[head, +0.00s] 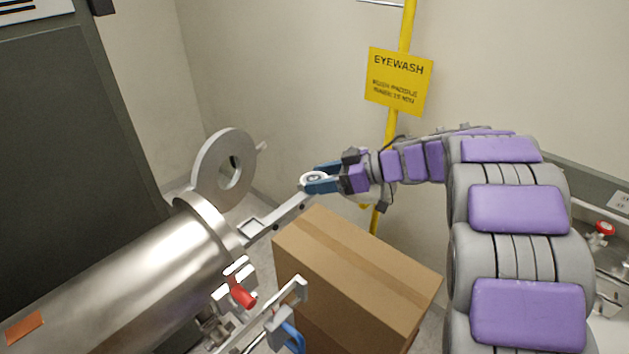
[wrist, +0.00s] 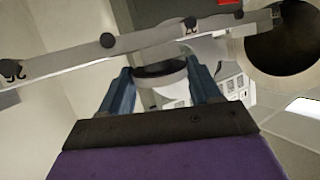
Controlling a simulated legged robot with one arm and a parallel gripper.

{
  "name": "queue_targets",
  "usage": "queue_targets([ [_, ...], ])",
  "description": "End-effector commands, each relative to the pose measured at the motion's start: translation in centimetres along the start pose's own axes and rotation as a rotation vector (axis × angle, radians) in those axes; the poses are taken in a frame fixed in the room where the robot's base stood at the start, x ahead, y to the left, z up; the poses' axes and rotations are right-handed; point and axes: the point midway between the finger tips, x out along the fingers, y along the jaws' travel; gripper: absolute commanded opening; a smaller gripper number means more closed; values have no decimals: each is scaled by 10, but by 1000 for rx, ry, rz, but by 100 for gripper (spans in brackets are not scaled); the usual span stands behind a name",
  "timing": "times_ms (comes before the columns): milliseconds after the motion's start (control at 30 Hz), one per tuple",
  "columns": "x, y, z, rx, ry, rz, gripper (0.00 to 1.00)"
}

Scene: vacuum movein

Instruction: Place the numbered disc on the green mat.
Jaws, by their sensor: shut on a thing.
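The disc (head: 313,177) is small and pale with a darker centre, held out at the tip of my arm. My gripper (head: 311,180) has blue fingers and is shut on the disc, above the outer end of a grey metal bar. In the wrist view the disc (wrist: 168,86) shows between the two blue fingers of my gripper (wrist: 161,72), partly hidden by them. No number can be read on it. I cannot make out a green mat in either view.
The metal bar (head: 281,217) sticks out from a steel cylinder (head: 130,282) with an open round door (head: 224,170). The bar also crosses the wrist view (wrist: 140,40). A cardboard box (head: 355,270) stands below my arm. A yellow pole with an eyewash sign (head: 399,82) stands behind.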

Motion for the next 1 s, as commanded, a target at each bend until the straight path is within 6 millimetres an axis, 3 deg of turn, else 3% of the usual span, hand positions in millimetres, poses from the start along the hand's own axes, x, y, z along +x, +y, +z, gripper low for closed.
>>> queue_targets([
  [300,0,0,0,0,1,0,23],
  [567,-1,0,-2,-1,0,1,23],
  [1000,-17,-8,-33,-1,0,2,23],
])
